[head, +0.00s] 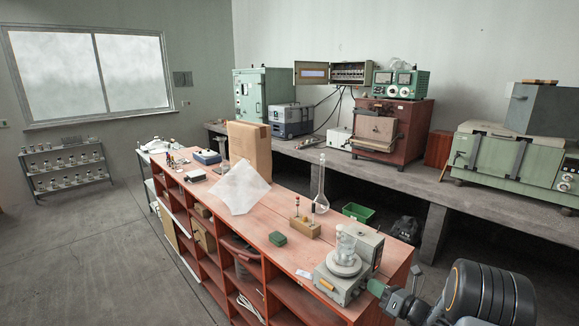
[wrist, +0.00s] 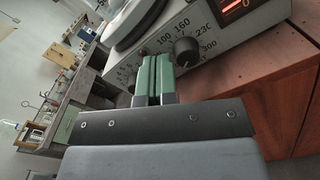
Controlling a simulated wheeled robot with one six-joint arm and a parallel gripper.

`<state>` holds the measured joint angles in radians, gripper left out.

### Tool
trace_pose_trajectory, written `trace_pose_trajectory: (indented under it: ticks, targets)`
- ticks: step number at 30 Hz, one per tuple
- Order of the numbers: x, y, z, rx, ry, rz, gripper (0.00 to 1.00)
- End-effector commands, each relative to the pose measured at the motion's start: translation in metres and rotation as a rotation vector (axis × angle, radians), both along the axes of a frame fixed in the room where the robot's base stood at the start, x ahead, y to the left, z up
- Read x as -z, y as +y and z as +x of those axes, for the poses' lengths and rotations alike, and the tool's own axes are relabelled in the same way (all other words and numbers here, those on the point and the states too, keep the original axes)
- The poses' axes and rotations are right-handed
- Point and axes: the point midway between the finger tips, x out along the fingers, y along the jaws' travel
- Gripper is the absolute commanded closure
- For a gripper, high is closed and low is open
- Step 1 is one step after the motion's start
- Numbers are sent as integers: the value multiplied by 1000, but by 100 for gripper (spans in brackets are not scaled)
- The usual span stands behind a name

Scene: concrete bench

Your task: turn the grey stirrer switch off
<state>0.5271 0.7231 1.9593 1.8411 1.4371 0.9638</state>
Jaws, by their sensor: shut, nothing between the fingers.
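The grey stirrer (head: 352,291) stands at the near right end of the red bench, with a round white plate and a glass vessel on top. In the wrist view its panel (wrist: 222,44) fills the upper right, with a black knob (wrist: 186,51) among printed numbers. A dark-framed part with an orange-red glow (wrist: 236,9) is at the top edge; I cannot tell whether it is the switch. My gripper (head: 376,287) is at the right side of the stirrer. Its green fingers (wrist: 154,60) are shut and empty, just left of the knob; contact is unclear.
The red bench top (head: 290,258) carries a wooden block with vials (head: 305,227), a green box (head: 278,238), a tall glass flask (head: 319,190) and a cardboard box (head: 250,150). A grey instrument (head: 368,243) stands close behind the stirrer.

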Motion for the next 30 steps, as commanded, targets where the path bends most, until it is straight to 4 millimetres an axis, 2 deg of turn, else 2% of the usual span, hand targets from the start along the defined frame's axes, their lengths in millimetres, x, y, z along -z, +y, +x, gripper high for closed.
trace_pose_trajectory:
  ticks: [1,14,30]
  targets:
    - [-6,8,2,-20,-12,2,100]
    - [-6,11,0,-24,-10,3,100]
    - [-15,3,1,-20,-14,2,100]
